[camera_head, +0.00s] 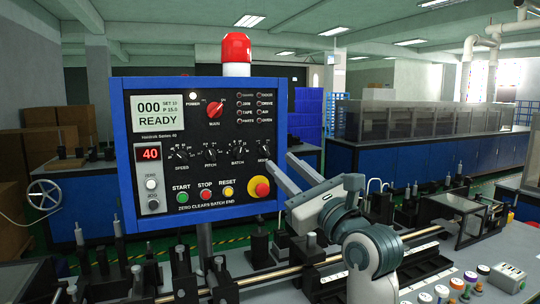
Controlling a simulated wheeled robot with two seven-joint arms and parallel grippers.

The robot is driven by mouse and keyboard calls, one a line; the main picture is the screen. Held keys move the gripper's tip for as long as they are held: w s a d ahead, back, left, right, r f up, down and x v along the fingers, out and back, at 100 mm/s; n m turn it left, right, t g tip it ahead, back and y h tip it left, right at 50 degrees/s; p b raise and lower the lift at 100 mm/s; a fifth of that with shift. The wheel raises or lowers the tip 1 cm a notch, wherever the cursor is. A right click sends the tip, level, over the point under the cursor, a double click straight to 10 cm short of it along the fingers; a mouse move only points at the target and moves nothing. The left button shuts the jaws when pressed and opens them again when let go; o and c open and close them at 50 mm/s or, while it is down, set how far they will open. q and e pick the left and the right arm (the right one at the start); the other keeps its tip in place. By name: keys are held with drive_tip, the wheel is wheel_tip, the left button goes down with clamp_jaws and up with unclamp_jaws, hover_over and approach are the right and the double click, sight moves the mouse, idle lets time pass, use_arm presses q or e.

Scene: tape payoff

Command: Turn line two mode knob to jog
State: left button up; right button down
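The control panel (200,218) is a black face in a blue frame, upright at the centre. Along its middle is a row of small black knobs, labelled speed (181,152), pitch (210,153) and batch (238,151), then a rightmost knob (263,148) whose label looks like "mode". Its pointer setting is too small to read.
A red main switch (214,109), start, stop and reset buttons and a red emergency button (259,187) are on the panel. A red beacon (236,48) tops it. Machine rods and posts stand below; coloured-top bottles (456,287) stand front right.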

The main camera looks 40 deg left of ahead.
use_arm(q)
drive_tip(key=w+h, duration=0.1)
drive_tip(key=w+t+h, duration=0.1)
drive_tip(key=h, duration=0.1)
drive_tip(key=w+d+f+t+h, duration=0.1)
drive_tip(key=w, duration=0.1)
drive_tip(key=shift+n, duration=0.4)
drive_tip(key=shift+a, duration=0.1)
